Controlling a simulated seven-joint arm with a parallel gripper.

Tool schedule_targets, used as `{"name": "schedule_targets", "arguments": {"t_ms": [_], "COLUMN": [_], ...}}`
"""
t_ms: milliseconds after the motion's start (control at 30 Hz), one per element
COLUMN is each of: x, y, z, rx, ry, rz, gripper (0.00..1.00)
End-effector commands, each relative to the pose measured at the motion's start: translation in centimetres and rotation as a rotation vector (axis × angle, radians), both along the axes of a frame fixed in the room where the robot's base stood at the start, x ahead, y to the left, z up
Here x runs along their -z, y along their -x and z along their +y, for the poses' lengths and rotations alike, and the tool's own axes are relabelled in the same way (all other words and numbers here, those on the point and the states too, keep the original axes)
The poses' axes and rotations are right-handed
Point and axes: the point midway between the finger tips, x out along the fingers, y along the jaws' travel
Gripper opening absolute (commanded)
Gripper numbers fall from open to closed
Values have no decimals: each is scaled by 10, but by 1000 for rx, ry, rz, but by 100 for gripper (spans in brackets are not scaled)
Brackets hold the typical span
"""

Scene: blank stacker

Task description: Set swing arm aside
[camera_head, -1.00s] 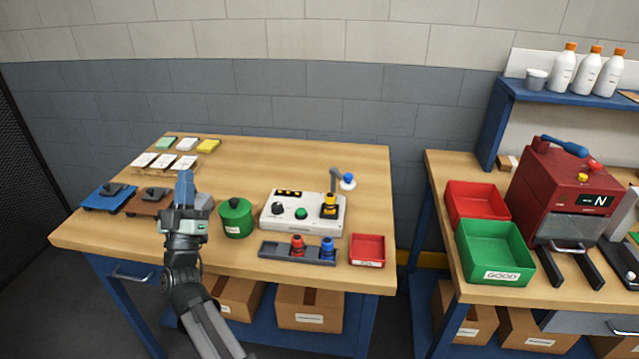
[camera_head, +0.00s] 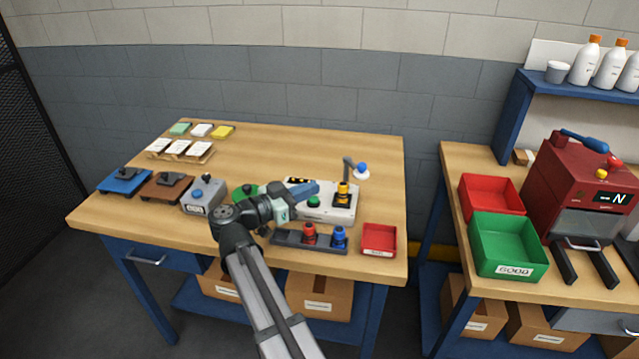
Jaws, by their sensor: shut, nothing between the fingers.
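A grey arm with a blue ball knob (camera_head: 361,170), which looks like the swing arm, stands at the back right of the white control box (camera_head: 340,214). It points to the right, clear of the yellow-and-black holder (camera_head: 343,194) on the box. My gripper (camera_head: 314,187) is shut and empty. Its blue fingers point right and lie in front of the box's left and middle part in the picture, left of the knob and apart from it. My gripper and wrist hide part of the box's dials and most of the green pot (camera_head: 245,192).
A rack with a red and a blue stamp (camera_head: 338,236) and a small red tray (camera_head: 379,240) stand at the front. A grey box (camera_head: 203,193) and blue and brown bases stand left. The table's back middle is clear. A second bench with bins and a red machine (camera_head: 575,185) is at right.

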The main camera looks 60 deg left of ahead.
Motion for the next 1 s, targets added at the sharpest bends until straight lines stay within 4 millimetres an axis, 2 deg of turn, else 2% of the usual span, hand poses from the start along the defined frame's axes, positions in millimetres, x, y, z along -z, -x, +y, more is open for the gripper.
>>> {"name": "schedule_targets", "arguments": {"t_ms": [600,800,1000], "x": [0,0,0], "y": [-102,-120,-126], "z": [2,2,3], "rx": [-1,-2,-4], "ry": [-1,-2,-2], "rz": [-2,-2,-3], "gripper": [0,0,0]}}
